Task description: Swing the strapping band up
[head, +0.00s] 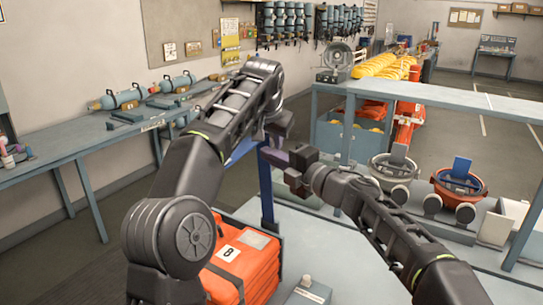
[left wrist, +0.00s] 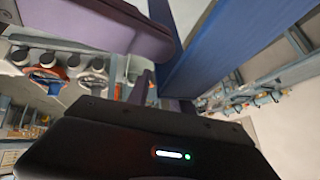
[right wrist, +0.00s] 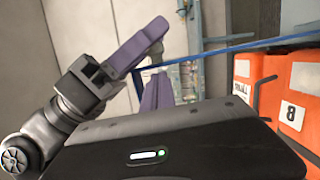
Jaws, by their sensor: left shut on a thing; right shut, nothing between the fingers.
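The blue strapping band (head: 241,149) shows near the purple fingers of my left gripper (head: 273,156). My left gripper is shut on the band, raised above the orange bag (head: 240,268). My right gripper (right wrist: 158,95) is shut and empty, close below and beside the left one. Its fingertips are partly hidden in the head view.
An orange bag labelled 8 shows in the right wrist view (right wrist: 295,95). A grey bench with blue cylinders (head: 125,98) stands at the left. At the right are a blue-grey table (head: 440,93) and round orange-and-grey units (head: 458,185). A grey box (head: 307,292) sits at the front.

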